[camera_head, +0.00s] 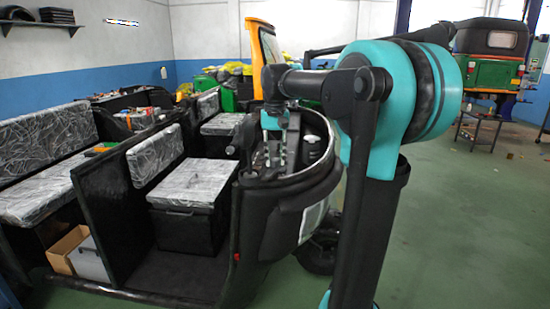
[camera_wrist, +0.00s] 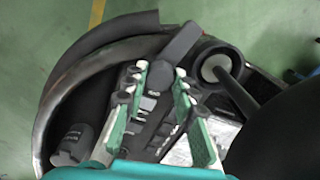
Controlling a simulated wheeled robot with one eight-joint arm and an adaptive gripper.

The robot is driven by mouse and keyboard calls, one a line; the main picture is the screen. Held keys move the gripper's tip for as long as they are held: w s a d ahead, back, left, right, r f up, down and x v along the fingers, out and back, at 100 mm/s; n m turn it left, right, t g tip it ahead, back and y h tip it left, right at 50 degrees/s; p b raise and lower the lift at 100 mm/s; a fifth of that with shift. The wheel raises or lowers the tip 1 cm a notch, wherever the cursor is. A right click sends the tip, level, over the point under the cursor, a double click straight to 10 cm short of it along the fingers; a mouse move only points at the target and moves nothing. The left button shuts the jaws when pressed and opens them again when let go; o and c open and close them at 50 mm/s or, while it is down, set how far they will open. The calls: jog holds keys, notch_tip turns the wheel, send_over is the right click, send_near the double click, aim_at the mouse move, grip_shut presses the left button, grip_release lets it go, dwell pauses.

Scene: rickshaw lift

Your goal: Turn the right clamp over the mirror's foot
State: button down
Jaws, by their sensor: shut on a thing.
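In the wrist view, the two green-padded fingers of my gripper (camera_wrist: 161,72) reach into the rickshaw's round black front cowl. Between the fingertips is a dark grey clamp (camera_wrist: 180,44) with an arm slanting to the upper right; my gripper is shut on it. Right of the fingers is a black round part with a pale disc (camera_wrist: 213,68) and a black stem, which may be the mirror's foot. I cannot tell whether the clamp touches it. In the head view, my gripper (camera_head: 274,158) is small and pointing down into the cowl, its grip hard to make out.
The cowl rim (camera_wrist: 75,73) curves around my gripper at left and top. A dark grey cylinder (camera_wrist: 73,144) stands inside it at lower left. Green floor (camera_head: 460,220) is open at right.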

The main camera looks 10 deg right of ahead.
aim_at(275, 159)
jog(key=m, duration=0.5)
jog(key=shift+m, duration=0.3)
jog(key=m, duration=0.5)
jog(key=shift+m, duration=0.4)
jog(key=c, duration=1.2)
grip_release()
jog(key=shift+r, duration=0.1)
notch_tip(275, 159, up, 12)
jog(key=shift+s, duration=0.1)
